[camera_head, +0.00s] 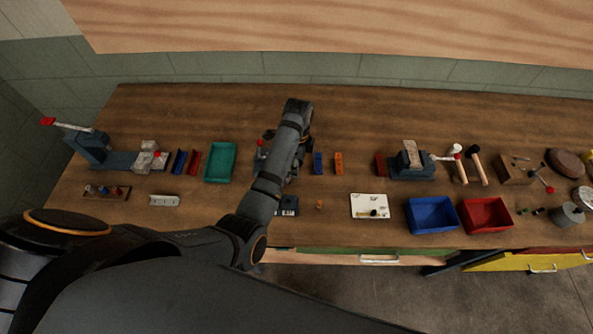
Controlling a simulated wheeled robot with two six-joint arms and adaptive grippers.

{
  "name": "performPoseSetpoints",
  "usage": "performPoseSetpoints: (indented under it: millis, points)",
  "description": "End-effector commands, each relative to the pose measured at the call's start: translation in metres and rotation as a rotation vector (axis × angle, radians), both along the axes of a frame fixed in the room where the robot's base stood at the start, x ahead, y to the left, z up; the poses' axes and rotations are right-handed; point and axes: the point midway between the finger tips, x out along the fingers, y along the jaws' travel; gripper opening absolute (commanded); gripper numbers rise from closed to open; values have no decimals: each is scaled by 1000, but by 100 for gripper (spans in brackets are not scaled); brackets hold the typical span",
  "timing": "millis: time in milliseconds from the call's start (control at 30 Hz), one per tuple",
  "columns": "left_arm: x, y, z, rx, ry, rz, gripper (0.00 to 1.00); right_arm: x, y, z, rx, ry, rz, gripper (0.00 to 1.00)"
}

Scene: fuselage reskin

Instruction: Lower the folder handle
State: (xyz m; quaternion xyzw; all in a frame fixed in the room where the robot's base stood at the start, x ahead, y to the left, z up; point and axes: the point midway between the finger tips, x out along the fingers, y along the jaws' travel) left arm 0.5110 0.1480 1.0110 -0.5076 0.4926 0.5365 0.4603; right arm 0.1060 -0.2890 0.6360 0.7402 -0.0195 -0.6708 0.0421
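A blue-grey bench tool (262,154) with a red knob (260,142) at its left stands mid-bench. It may be the folder, but my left arm covers most of it, so I cannot tell how its handle stands. My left arm reaches over the bench from the lower left. My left gripper (306,137) is at the far end of that arm, by this tool. Its fingers are mostly hidden behind the wrist, so neither their opening nor any contact shows. My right gripper is out of view.
A lever tool (92,148) with a raised red-tipped arm stands at far left. A green tray (220,162) is left of my forearm. A vise-like tool (411,162), hammers, a blue bin (432,215) and a red bin (486,215) are at right. A yellow drawer (515,262) stands open.

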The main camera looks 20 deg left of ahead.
Motion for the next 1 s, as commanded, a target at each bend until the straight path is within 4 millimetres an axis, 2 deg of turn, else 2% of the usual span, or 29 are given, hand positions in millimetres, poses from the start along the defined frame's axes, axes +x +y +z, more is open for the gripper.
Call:
performPoseSetpoints:
  millis: [33,233,567,833,1000]
  points:
    - [-1,0,-7,2,3,0,34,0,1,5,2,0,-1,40]
    - [-2,0,-36,1,1,1,34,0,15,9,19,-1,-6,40]
    - [-3,0,-44,1,-1,2,34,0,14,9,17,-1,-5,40]
    - [-3,0,-44,1,-1,2,0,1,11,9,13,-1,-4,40]
    - [-2,0,-43,1,-1,2,0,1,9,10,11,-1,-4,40]
